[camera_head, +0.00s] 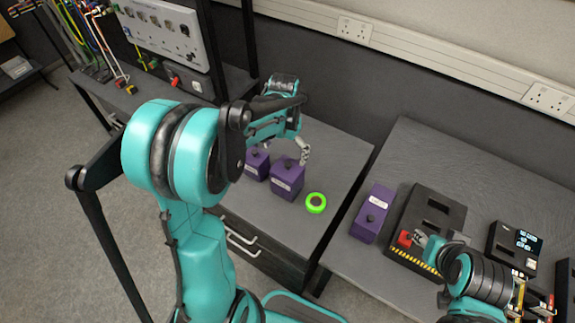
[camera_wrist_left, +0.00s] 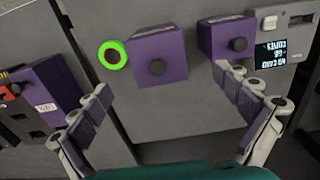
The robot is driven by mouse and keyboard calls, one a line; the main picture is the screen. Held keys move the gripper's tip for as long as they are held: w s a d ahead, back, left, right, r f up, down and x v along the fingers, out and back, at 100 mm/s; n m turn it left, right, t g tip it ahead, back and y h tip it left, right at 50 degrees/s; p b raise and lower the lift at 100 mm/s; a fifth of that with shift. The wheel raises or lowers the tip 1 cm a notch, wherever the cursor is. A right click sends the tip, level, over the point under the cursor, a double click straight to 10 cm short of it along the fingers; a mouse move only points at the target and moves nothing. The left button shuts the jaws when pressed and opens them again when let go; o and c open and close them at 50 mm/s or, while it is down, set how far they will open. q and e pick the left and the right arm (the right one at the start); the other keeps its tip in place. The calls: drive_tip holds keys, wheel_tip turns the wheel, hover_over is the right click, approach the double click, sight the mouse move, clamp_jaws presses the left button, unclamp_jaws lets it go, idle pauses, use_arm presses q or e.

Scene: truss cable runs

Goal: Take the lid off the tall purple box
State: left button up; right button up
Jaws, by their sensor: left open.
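The middle one (camera_head: 287,180) stands on the left bench under my left gripper (camera_head: 286,152). It also shows in the left wrist view (camera_wrist_left: 158,70). Another purple box (camera_head: 257,165) is just left of it, at right in the wrist view (camera_wrist_left: 222,42). The third, labelled box (camera_head: 370,222) stands on the right bench and at left in the wrist view (camera_wrist_left: 55,82). I cannot tell surely which is the tall one. My left gripper is open and empty, its fingers (camera_wrist_left: 162,80) spread above the middle box.
A green ring (camera_head: 316,203) lies right of the middle box. A black panel (camera_head: 425,218) with a red part and a display device (camera_head: 515,245) are on the right bench. My right gripper (camera_head: 428,246) is by the panel, its jaws unclear. A gap separates the benches.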

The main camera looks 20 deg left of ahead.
sight(288, 164)
use_arm(q)
drive_tip(key=shift+d+f, duration=0.1)
drive_tip(key=shift+f, duration=0.55)
drive_tip(key=f, duration=0.1)
drive_tip(key=f+b, duration=0.1)
drive_tip(key=f, duration=0.3)
drive_tip(key=shift+w+d+f+b, duration=0.15)
drive_tip(key=shift+w+d+b, duration=0.05)
drive_tip(key=shift+w+b, duration=0.2)
drive_tip(key=shift+c, duration=0.9)
drive_tip(key=c, duration=1.5)
drive_tip(key=shift+s+d, duration=0.1)
drive_tip(key=shift+s, duration=0.05)
clamp_jaws()
